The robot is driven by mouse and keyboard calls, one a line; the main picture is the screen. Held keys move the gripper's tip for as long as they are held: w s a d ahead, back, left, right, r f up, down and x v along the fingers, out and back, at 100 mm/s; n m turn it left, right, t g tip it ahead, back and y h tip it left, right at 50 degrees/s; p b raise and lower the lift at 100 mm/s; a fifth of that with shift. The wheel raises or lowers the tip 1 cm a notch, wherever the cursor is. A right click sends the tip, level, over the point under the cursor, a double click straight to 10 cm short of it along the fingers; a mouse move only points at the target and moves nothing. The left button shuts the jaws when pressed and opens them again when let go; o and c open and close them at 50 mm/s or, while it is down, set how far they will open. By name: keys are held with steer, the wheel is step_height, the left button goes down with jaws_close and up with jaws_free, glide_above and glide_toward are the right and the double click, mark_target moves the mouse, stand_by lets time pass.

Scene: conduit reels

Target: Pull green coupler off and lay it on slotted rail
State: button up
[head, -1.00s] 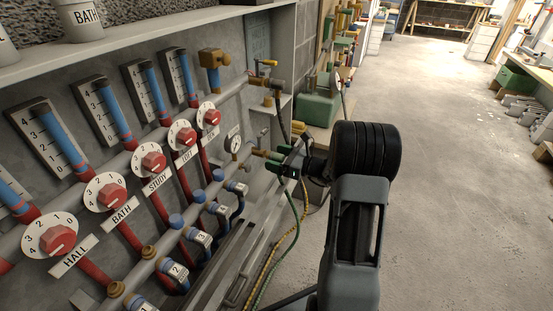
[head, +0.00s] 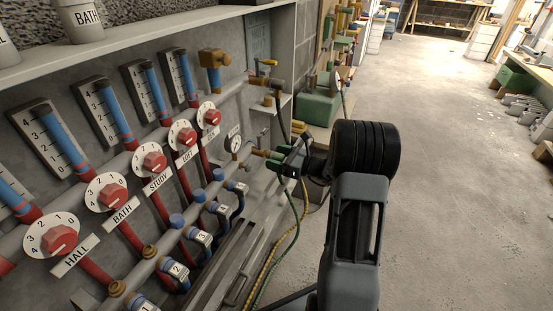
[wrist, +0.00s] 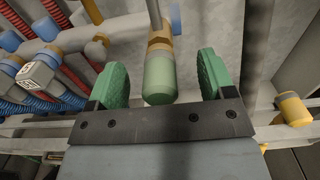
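In the wrist view the green coupler (wrist: 159,80) is a pale green cylinder on a brass fitting (wrist: 159,42) at the end of a thin grey pipe. My gripper (wrist: 164,80) is open, with one bright green finger on each side of the coupler and a visible gap on both sides. In the head view my gripper (head: 285,158) is at the right end of the manifold, near the gauge; the coupler is hard to tell from the green fingers there. A long grey rail (head: 222,268), probably the slotted rail, runs below the blue valves.
Red dials (head: 152,160) and a round gauge (head: 235,144) are on the panel to the left. A yellow hose (head: 272,255) and a green hose hang below my gripper. A brass fitting (wrist: 293,109) is at the right of the wrist view. Open floor lies to the right.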

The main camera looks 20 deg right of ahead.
mark_target(284, 159)
jaws_close()
stand_by(0.5)
steer(key=shift+s, duration=0.1)
steer(key=shift+p+v, duration=0.7)
steer(key=shift+v, duration=2.2)
steer(key=shift+d, duration=0.1)
